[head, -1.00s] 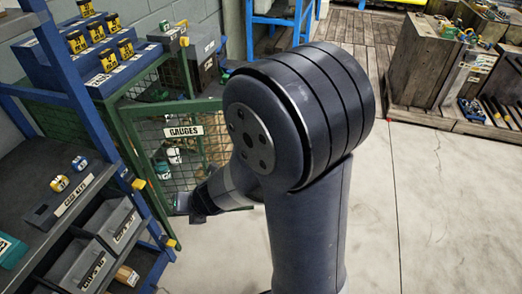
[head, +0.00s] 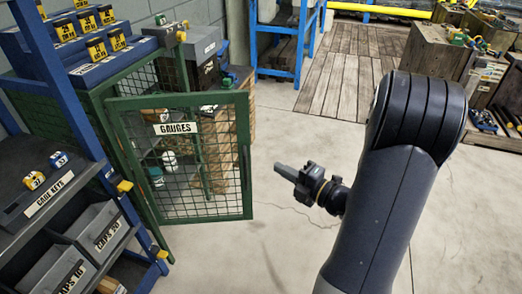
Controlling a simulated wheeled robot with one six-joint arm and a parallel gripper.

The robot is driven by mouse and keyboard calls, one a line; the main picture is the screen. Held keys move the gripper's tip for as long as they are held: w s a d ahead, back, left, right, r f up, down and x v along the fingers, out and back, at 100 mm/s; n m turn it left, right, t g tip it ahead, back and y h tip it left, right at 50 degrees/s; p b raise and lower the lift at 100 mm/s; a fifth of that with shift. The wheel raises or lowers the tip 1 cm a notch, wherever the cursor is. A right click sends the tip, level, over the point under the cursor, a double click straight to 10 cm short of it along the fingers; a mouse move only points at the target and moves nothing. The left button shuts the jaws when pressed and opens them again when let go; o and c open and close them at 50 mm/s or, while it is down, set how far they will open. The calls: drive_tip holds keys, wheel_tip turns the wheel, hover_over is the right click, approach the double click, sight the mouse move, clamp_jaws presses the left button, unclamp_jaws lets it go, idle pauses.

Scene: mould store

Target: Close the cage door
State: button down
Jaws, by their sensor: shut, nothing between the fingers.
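The cage door (head: 212,219) is a green frame with wire mesh and a "GAUGES" label. It stands open in the head view, swung out from the green cage (head: 135,66) on its left side, with its free edge to the right. Pale and dark items show through the mesh. My gripper (head: 279,168) is shut and empty. It is to the right of the door's free edge, pointing left towards it, with a visible gap between them.
A blue rack (head: 62,75) with grey bins (head: 98,232) stands close on the left. A blue stand (head: 293,45) is behind, and wooden blocks (head: 434,47) are at the upper right. Bare concrete floor (head: 260,250) lies around my gripper.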

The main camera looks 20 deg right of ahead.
drive_tip(key=b, duration=0.2)
approach(245, 138)
drive_tip(key=a, duration=0.4)
drive_tip(key=w, duration=0.2)
drive_tip(key=w+b, duration=0.1)
drive_tip(key=shift+w+f, duration=0.25)
drive_tip(key=shift+w, duration=0.15)
drive_tip(key=shift+w+d, duration=0.15)
drive_tip(key=shift+w, duration=0.4)
drive_tip(key=shift+w+d+r, duration=0.1)
drive_tip(key=shift+w+r, duration=0.05)
